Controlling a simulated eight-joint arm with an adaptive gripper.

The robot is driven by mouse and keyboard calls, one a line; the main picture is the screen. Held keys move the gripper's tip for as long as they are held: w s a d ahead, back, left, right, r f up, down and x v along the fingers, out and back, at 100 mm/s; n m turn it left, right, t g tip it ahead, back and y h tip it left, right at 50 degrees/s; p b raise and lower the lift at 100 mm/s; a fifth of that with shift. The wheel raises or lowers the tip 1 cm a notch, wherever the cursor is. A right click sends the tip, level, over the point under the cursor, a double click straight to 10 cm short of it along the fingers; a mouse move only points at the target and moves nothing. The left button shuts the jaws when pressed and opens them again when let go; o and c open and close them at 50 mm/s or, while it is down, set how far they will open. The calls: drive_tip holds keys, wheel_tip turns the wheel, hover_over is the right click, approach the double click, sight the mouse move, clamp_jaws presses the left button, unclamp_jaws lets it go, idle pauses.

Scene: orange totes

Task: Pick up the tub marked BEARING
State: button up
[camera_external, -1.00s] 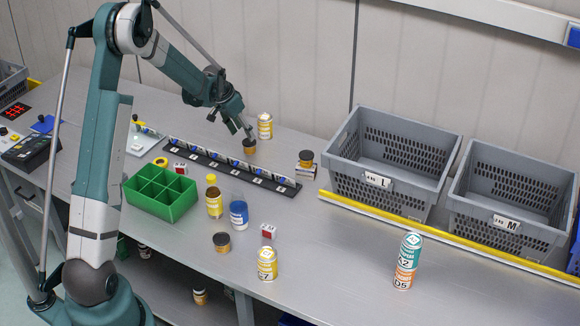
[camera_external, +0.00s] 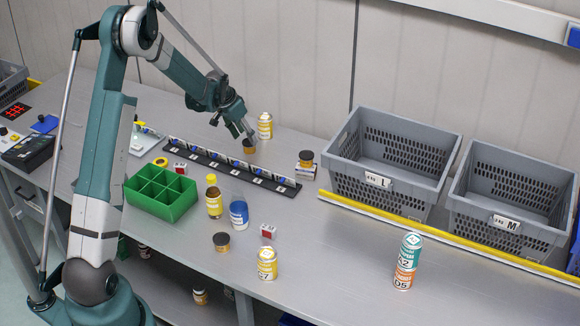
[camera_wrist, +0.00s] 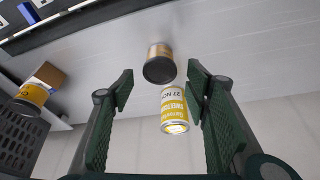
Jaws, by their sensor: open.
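A small tub with a dark lid and tan side (camera_external: 249,147) stands behind the black rail, just below my gripper (camera_external: 243,132). In the wrist view the same tub (camera_wrist: 160,52) lies ahead, between the lines of my open fingers, which hold nothing. A similar tub (camera_external: 221,243) stands near the front of the bench. Another dark-lidded tub (camera_external: 306,155) sits on a small box to the right of the rail; it also shows in the wrist view (camera_wrist: 32,95). I cannot read BEARING on any of them.
A yellow-and-white can (camera_external: 265,126) stands close behind the nearest tub. The black rail (camera_external: 230,168) runs in front of it. A green divided bin (camera_external: 160,209), bottles and cans stand nearer. Two grey crates, L (camera_external: 392,192) and M (camera_external: 510,235), are at right.

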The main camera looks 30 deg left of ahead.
sight(248, 142)
drive_tip(key=shift+f, duration=0.1)
drive_tip(key=shift+x, duration=2.5)
drive_tip(key=c, duration=0.9)
